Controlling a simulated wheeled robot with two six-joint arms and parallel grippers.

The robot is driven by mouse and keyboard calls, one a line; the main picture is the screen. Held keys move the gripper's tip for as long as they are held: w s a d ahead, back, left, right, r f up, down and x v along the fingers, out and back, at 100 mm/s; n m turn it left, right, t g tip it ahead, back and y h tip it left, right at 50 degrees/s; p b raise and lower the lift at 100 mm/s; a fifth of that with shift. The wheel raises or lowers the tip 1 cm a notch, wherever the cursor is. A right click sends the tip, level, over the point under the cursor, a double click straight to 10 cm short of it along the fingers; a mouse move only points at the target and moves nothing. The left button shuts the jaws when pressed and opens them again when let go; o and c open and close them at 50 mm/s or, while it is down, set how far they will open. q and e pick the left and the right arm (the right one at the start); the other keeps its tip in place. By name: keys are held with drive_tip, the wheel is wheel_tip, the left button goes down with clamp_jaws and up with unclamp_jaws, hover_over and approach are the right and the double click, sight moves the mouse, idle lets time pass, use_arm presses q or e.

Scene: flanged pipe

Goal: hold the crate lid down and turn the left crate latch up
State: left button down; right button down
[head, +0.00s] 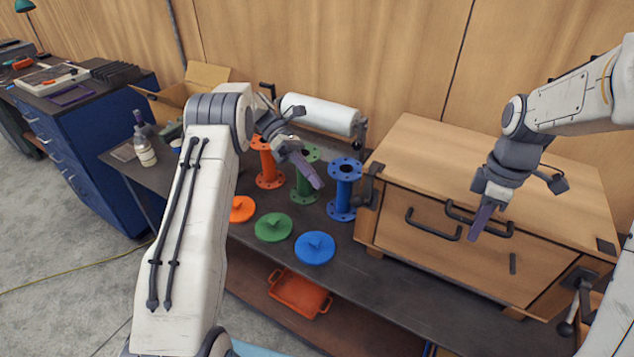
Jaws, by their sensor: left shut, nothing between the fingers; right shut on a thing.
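The wooden crate (430,262) stands on the right part of the workbench, its flat lid (430,145) lying on top, apparently closed. The dark left latch (367,190) is at the crate's left front corner; its lever position is hard to tell. The right latch (577,290), at the right end, has its knobbed lever hanging down. My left gripper (314,178) is shut and empty above the pipes, to the left of the left latch and apart from it. My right gripper (480,226) is shut, apparently on the right black handle (503,230) at the crate's front, its fingers covering part of it.
Orange (267,168), green (304,186) and blue (343,192) flanged pipes stand left of the crate, with matching round covers in front. A white roll (320,113) is behind them. Another black handle (432,227) is on the crate's front. An orange tray (299,292) lies on the lower shelf.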

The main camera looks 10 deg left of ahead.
drive_tip(key=shift+w, duration=0.25)
drive_tip(key=c, duration=0.8)
unclamp_jaws()
